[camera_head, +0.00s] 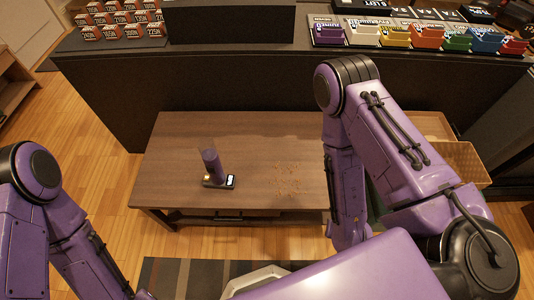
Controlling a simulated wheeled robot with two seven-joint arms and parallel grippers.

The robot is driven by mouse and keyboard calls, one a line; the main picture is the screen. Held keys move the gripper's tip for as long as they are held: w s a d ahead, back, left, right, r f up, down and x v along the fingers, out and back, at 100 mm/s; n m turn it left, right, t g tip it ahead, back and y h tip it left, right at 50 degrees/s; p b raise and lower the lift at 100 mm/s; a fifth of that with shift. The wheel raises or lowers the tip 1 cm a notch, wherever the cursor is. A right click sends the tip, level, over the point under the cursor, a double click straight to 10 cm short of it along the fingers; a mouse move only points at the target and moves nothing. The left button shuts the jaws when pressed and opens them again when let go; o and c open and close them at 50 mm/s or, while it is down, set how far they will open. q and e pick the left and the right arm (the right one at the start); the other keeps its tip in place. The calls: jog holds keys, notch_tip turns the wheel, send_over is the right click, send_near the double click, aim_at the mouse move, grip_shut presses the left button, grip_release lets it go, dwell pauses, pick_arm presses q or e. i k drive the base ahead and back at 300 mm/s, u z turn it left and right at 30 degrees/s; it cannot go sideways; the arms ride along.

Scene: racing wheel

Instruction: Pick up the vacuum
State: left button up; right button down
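The vacuum (212,166) stands on the wooden table (240,135), left of the table's middle. It has a clear and purple upright body and a dark base with a small white patch. A patch of small light crumbs (288,180) lies on the table to its right. My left arm comes in at the lower left and my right arm at the right, both apart from the vacuum. Neither gripper shows: the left arm runs out at the bottom edge, and the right arm's links hide what lies beyond them.
A dark counter (120,85) stands behind the table, with small boxes (125,20) at left and colored bins (395,36) at right. A woven basket (462,160) is right of the table, partly behind my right arm. The tabletop around the vacuum is mostly clear.

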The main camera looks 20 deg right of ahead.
aim_at(219, 180)
jog(key=z, duration=2.45)
jog(key=k, duration=1.1)
jog(key=u, duration=1.2)
jog(key=i, duration=0.5)
